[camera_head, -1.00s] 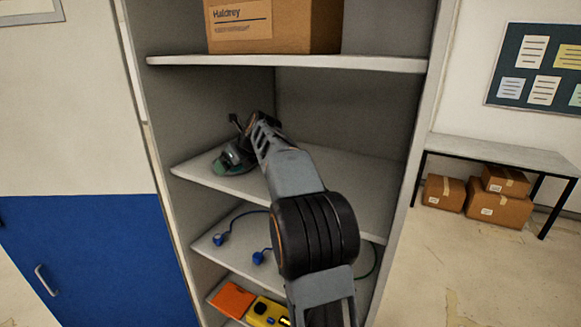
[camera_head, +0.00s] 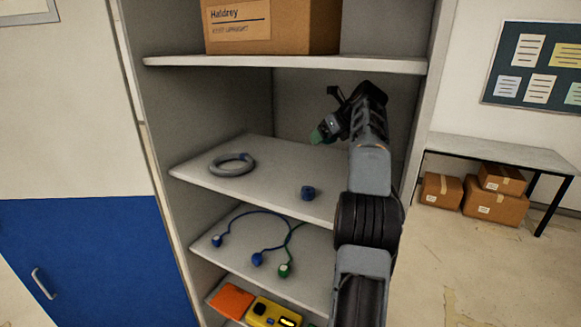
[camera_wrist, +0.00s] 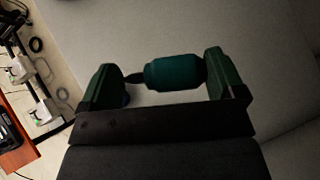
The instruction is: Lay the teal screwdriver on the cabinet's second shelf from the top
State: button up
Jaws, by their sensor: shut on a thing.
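The teal screwdriver's thick handle (camera_wrist: 174,73) shows in the wrist view between my two green-tipped fingers, with a short dark part at its left end. My gripper (camera_head: 322,133) is shut on it. In the head view my gripper is inside the grey cabinet, in the gap between the shelf with the cardboard box (camera_head: 375,66) and the shelf below it (camera_head: 262,182), above that lower shelf. The screwdriver is hard to separate from the fingers there. The lower shelf holds a grey ring (camera_head: 231,164) at left and a small dark blue round item (camera_head: 307,193) near its front edge.
The cardboard box (camera_head: 290,30) stands on the upper shelf. Lower shelves hold blue and green cords (camera_head: 262,248), an orange item (camera_head: 232,300) and a yellow device (camera_head: 270,313). The lower shelf's middle is bare. A side table (camera_head: 495,152) with boxes beneath stands at right.

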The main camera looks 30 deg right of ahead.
jog(key=w+a+f, duration=0.3)
jog(key=w+f, duration=0.1)
jog(key=w+a+f, duration=0.4)
jog(key=shift+w+a, duration=0.2)
jog(key=shift+a, duration=0.05)
jog(key=shift+w+a+f, duration=0.15)
jog(key=shift+f, duration=0.2)
notch_tip(320, 180, down, 2)
jog(key=shift+w+a+f, duration=0.1)
jog(key=shift+w+a, duration=0.05)
jog(key=shift+f, duration=0.6)
jog(key=shift+f, duration=0.15)
jog(key=o, duration=0.7)
jog(key=shift+c, duration=0.2)
